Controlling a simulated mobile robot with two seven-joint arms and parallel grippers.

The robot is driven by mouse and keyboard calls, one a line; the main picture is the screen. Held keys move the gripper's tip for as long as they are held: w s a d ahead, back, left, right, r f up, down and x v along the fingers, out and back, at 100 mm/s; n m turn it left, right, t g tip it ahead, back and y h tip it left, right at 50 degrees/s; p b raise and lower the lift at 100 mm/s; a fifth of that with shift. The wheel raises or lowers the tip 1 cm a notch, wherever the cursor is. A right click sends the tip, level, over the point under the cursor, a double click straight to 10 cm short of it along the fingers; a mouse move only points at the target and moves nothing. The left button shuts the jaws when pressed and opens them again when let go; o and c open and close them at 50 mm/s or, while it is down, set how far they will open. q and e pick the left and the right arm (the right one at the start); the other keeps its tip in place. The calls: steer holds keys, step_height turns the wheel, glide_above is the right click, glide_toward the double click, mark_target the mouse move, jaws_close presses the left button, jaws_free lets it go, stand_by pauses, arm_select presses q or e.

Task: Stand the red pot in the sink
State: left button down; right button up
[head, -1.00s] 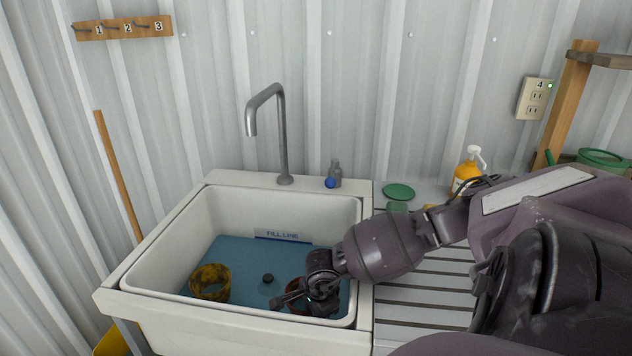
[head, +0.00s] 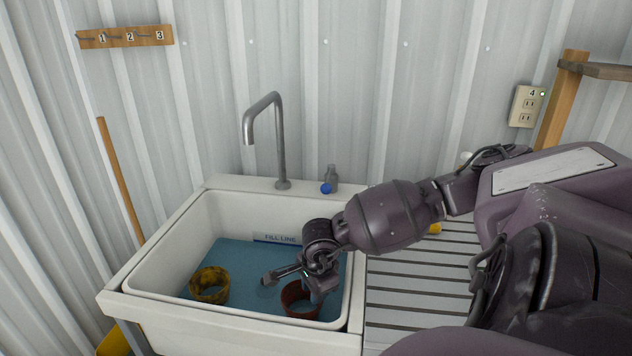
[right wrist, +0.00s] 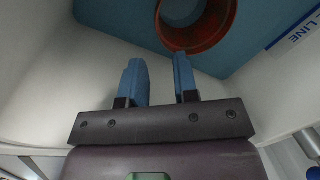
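The red pot (head: 300,301), a reddish-brown round pot, stands upright with its mouth up on the blue floor of the white sink (head: 232,335), near the front right. In the right wrist view its round rim (right wrist: 222,30) lies beyond the fingertips, partly cut off by the top edge. My right gripper (head: 288,280) is above and beside the pot in the sink. In the right wrist view its two blue fingers (right wrist: 158,72) are apart with nothing between them. My left gripper is not in view.
A mottled yellow pot (head: 209,285) stands at the left of the sink floor. A slatted drainboard (head: 410,310) lies to the right, beneath my arm.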

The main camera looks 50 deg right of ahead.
steer(key=shift+s+r, duration=0.15)
steer(key=shift+r, duration=0.8)
